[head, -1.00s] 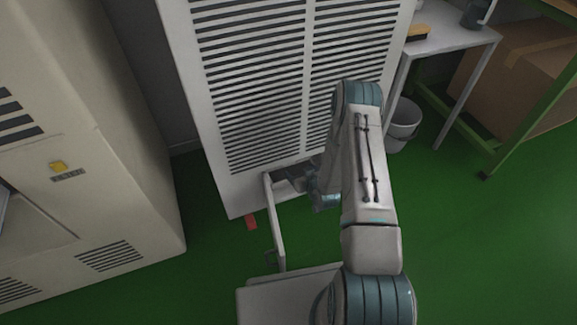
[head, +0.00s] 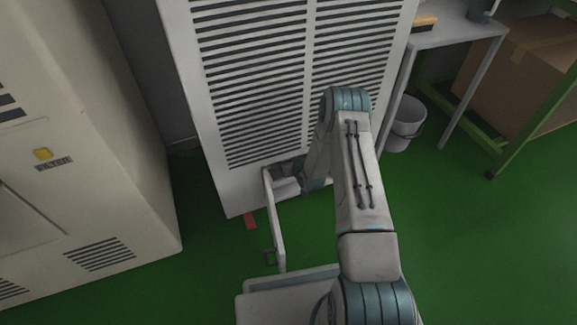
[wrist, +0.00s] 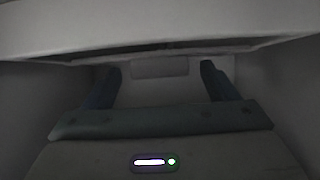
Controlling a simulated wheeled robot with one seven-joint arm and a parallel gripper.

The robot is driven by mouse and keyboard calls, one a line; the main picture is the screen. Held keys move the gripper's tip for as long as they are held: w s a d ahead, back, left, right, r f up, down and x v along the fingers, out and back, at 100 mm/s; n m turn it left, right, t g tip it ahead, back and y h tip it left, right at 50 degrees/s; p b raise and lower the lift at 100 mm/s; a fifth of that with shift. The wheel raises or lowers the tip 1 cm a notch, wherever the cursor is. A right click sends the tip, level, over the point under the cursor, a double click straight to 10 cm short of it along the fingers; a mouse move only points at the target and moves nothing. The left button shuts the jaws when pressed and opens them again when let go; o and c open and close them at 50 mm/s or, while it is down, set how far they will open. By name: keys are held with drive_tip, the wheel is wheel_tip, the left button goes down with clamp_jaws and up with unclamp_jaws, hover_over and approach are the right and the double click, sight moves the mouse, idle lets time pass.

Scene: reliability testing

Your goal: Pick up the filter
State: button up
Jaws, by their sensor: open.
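My gripper (wrist: 160,82) is inside a dim, narrow space in the wrist view, with its two dark fingers spread apart. A pale rectangular piece (wrist: 160,67) lies between and beyond the fingertips, with no visible contact; it may be part of the filter, but I cannot tell. In the head view my arm reaches into the low opening of the tall louvred cabinet (head: 218,150), whose narrow door (head: 275,220) stands open. My fingers and any filter are hidden there.
A pale ledge (wrist: 150,30) crosses above the fingers in the wrist view. A red object (head: 249,221) lies on the green floor beside the open door. A bucket (head: 406,125) and table (head: 455,28) stand at right.

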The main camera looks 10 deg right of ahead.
drive_tip(key=c, duration=1.1)
drive_tip(key=shift+c, duration=0.2)
drive_tip(key=shift+r, duration=0.2)
